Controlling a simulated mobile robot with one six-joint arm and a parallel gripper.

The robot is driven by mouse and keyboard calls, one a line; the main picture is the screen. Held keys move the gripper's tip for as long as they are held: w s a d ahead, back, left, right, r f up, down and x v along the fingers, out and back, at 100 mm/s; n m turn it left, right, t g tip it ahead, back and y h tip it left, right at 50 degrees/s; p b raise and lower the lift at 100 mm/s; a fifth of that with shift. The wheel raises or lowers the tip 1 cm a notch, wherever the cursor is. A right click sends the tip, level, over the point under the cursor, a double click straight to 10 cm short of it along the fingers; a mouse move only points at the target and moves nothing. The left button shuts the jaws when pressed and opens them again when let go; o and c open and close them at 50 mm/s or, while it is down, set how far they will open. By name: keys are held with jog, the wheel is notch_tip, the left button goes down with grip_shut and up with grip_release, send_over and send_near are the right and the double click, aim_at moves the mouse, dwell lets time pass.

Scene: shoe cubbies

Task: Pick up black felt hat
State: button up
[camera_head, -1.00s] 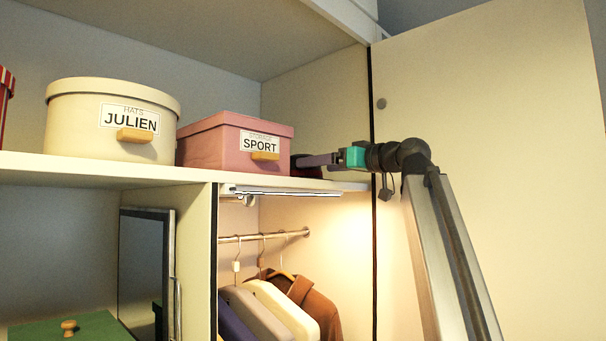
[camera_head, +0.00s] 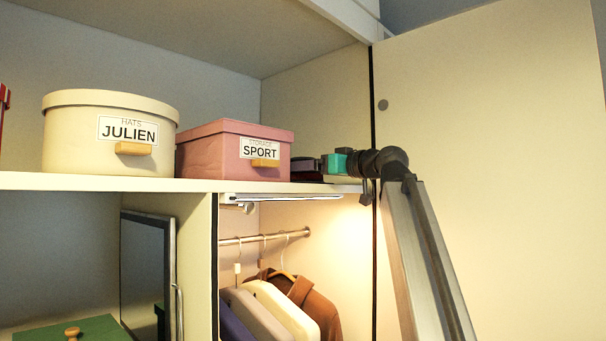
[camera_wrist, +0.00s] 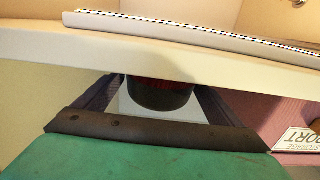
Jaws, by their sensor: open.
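The black felt hat shows in the wrist view as a dark rounded shape (camera_wrist: 160,98) with a dark red band, partly cut off by the pale shelf edge. In the head view only a low dark sliver of it (camera_head: 308,178) shows on the shelf, right of the pink box. My gripper (camera_head: 303,165) is open at shelf height, right beside the pink box. In the wrist view my gripper (camera_wrist: 159,84) has one finger on each side of the hat, with gaps visible. Whether the fingers touch it cannot be told.
The pink SPORT box (camera_head: 232,152) stands close left of my gripper, and a cream JULIEN hat box (camera_head: 108,138) farther left. The shelf's front edge (camera_head: 120,182) runs below. A tall pale panel (camera_head: 490,150) is at the right. Clothes hang (camera_head: 290,305) underneath.

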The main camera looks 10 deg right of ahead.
dwell(0.3)
jog(key=c, duration=1.2)
jog(key=shift+r, duration=0.1)
